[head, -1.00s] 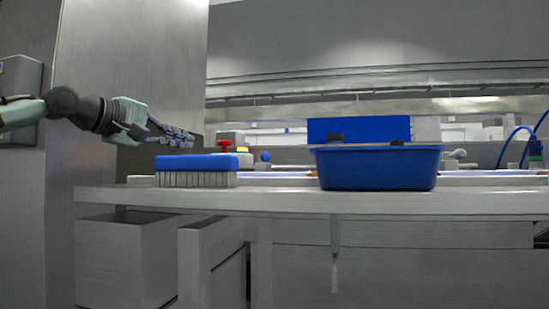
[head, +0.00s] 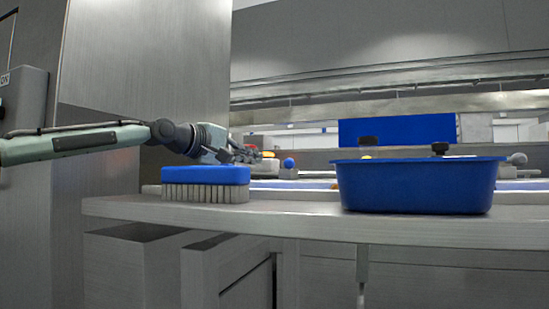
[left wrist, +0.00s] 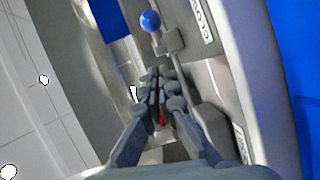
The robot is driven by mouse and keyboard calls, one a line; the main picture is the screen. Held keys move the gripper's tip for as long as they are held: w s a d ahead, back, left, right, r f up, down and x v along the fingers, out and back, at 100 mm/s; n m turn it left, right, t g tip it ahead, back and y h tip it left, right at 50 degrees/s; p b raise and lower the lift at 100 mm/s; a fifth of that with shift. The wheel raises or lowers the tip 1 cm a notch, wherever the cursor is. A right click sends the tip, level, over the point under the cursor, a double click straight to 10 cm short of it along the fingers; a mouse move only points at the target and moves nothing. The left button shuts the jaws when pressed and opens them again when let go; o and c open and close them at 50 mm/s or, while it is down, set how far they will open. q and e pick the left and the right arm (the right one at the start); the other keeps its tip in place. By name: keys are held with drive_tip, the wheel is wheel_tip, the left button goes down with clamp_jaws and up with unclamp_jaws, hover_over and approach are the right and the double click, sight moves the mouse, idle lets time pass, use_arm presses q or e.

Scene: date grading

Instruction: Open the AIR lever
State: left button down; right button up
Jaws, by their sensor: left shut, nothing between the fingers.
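A lever with a blue ball knob (head: 288,162) stands behind the brush on the far side of the counter. My left gripper (head: 246,153) is shut and empty, behind the brush and left of the blue knob. In the left wrist view its closed fingers (left wrist: 160,80) point towards the knob, with a gap between. My right gripper is not in view.
A brush with a blue back (head: 206,175) lies on the counter (head: 300,218) in front of my left gripper. A blue tub (head: 418,188) stands to the right. A red and yellow fitting (head: 268,154) sits beside the fingertips. A metal column (head: 150,80) rises behind my arm.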

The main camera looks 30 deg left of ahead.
use_arm(q)
drive_tip(key=w, duration=0.2)
drive_tip(key=shift+w+d+f, duration=0.3)
drive_tip(key=shift+w+d, duration=0.05)
drive_tip(key=shift+d, duration=0.05)
drive_tip(key=shift+w+d+f, duration=0.15)
drive_tip(key=shift+w+d, duration=0.5)
drive_tip(key=shift+d, duration=0.3)
drive_tip(key=shift+w+d+f, duration=0.15)
drive_tip(key=shift+w+d, duration=0.15)
drive_tip(key=shift+d, duration=0.1)
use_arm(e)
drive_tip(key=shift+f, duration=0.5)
use_arm(q)
drive_tip(key=shift+s+d, duration=0.1)
